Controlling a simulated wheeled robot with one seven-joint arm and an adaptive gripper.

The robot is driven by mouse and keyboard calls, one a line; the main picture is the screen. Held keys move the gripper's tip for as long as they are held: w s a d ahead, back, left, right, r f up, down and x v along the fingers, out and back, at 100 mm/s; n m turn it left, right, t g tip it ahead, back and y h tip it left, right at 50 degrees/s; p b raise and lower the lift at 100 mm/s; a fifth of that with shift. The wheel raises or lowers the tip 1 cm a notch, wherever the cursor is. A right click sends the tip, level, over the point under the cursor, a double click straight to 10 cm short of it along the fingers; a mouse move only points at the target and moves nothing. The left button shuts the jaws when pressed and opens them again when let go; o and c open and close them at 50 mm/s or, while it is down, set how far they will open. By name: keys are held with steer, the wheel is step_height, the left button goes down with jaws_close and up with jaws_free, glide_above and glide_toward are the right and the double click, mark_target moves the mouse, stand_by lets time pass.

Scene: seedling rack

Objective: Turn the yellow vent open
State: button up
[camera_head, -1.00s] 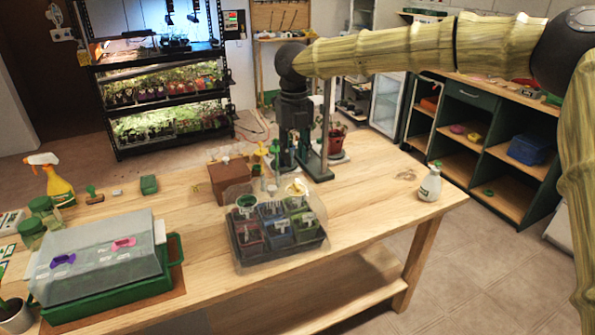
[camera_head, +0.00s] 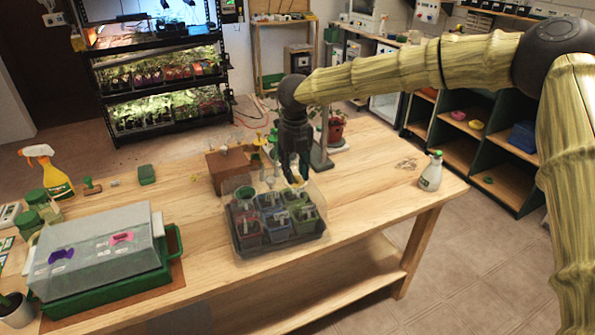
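A clear-lidded propagator tray (camera_head: 278,247) with several small seedling pots stands on the wooden bench. Its lid carries a green vent (camera_head: 245,193) on the left and a yellow vent (camera_head: 299,184) on the right. My gripper (camera_head: 294,178) points down right at the yellow vent and covers most of it; only a little yellow shows at the fingertips. I cannot tell whether the fingers touch the vent or how far apart they are. The vent's turn position is hidden.
A second, green propagator (camera_head: 105,280) with purple and pink vents stands at the left. A brown box (camera_head: 228,168) is behind the tray. The bench between tray and bottle is clear.

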steer(key=shift+w+a+f, duration=0.1)
steer(key=shift+w+f, duration=0.05)
steer(key=shift+f, duration=0.4)
steer(key=shift+r, duration=0.1)
jaws_close()
steer(key=shift+d, duration=0.25)
